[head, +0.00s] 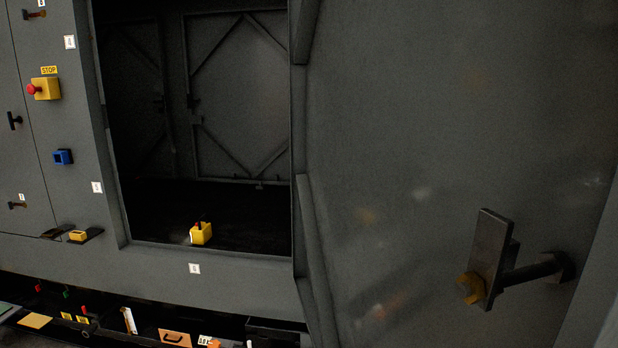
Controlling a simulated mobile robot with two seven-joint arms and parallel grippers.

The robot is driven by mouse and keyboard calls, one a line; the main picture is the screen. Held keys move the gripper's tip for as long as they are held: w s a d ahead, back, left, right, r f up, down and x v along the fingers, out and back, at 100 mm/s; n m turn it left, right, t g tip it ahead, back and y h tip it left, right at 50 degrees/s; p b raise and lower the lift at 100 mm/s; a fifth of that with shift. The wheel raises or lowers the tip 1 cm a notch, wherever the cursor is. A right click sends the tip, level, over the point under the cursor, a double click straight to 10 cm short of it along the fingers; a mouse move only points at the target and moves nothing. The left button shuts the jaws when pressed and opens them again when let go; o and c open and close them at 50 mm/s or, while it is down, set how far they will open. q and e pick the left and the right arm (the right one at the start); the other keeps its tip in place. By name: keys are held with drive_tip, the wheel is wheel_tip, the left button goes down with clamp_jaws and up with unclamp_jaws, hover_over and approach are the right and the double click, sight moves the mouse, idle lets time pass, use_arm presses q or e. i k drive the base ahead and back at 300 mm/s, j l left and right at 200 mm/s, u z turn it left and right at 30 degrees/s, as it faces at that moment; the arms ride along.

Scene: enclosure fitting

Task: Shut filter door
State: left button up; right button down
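The large grey door (440,120) fills the right side of the head view. It stands swung open beside a dark rectangular opening (225,215) in the grey enclosure wall. A handle (490,258) with a dark flat plate, a rod and a worn yellow piece sticks out from the door's lower right. The door's hinge side seems to be along the opening's right edge. Neither of my grippers is in view, and I see nothing touching the door.
A yellow box (201,233) sits at the opening's lower edge. A red stop button (43,89), a blue socket (62,157) and small latches (15,121) stick out from the left wall. Below, a dark trough (110,310) holds several small coloured parts.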

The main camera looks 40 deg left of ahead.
sight(408, 118)
drive_tip(key=i+l+u, duration=0.15)
drive_tip(key=u, duration=0.3)
drive_tip(key=i+l+u, duration=0.1)
drive_tip(key=l+u, duration=0.5)
drive_tip(key=u, duration=0.25)
drive_tip(key=l+u, duration=0.3)
drive_tip(key=u, duration=0.15)
drive_tip(key=i, duration=0.05)
